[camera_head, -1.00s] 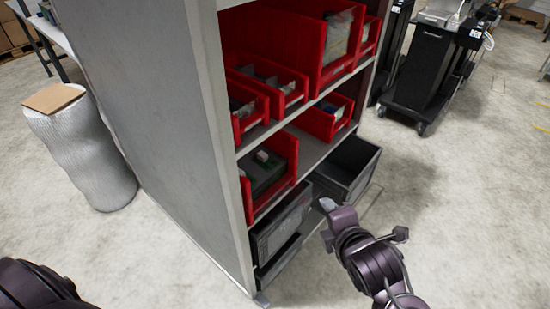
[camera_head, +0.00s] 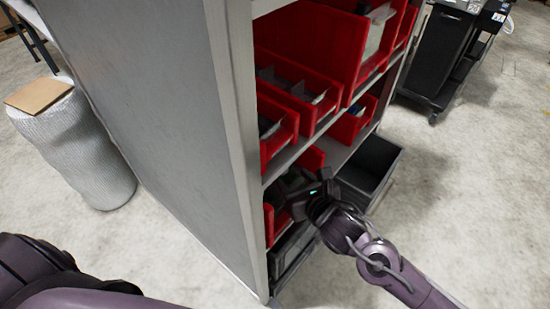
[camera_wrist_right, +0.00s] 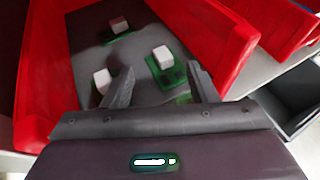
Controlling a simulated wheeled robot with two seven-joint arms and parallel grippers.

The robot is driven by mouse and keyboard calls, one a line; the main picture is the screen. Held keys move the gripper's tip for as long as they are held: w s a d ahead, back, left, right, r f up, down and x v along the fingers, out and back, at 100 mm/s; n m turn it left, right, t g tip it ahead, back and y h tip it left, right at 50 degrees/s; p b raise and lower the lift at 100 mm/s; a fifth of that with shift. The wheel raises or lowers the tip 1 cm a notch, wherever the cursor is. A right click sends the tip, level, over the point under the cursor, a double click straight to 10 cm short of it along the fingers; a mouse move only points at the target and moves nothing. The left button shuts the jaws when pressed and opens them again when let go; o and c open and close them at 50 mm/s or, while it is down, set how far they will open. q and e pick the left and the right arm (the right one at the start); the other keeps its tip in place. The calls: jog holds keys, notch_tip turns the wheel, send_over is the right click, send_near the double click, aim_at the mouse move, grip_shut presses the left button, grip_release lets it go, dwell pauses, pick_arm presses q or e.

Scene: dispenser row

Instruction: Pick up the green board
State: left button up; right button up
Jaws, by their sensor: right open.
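In the right wrist view, several green boards with pale blocks on them lie on the dark floor of a red bin (camera_wrist_right: 45,100). One green board (camera_wrist_right: 178,78) lies between and just beyond the fingertips, one (camera_wrist_right: 118,36) is farther back, and one at the left is partly hidden by the left-hand finger. My right gripper (camera_wrist_right: 158,80) is open, its fingers pointing into the bin, apparently holding nothing. In the head view my right gripper (camera_head: 288,193) is at the front of the lower shelf bin and hides its contents. My left gripper is out of view.
More red bins (camera_head: 295,95) fill the shelf above. The grey rack side panel (camera_head: 150,120) stands to the left. A dark open crate (camera_head: 370,165) is at the right of the bin. Open floor (camera_head: 470,200) lies at the right.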

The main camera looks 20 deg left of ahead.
aim_at(285, 177)
jog(key=shift+p+x, duration=0.35)
jog(key=shift+x, duration=0.8)
jog(key=shift+d+f+p+x, duration=0.15)
jog(key=shift+p+x, duration=0.1)
jog(key=shift+x, duration=0.9)
jog(key=shift+d+f+p+x, duration=0.1)
jog(key=shift+f+p+x, duration=0.1)
jog(key=shift+x, duration=0.9)
jog(key=shift+c, duration=0.3)
grip_shut()
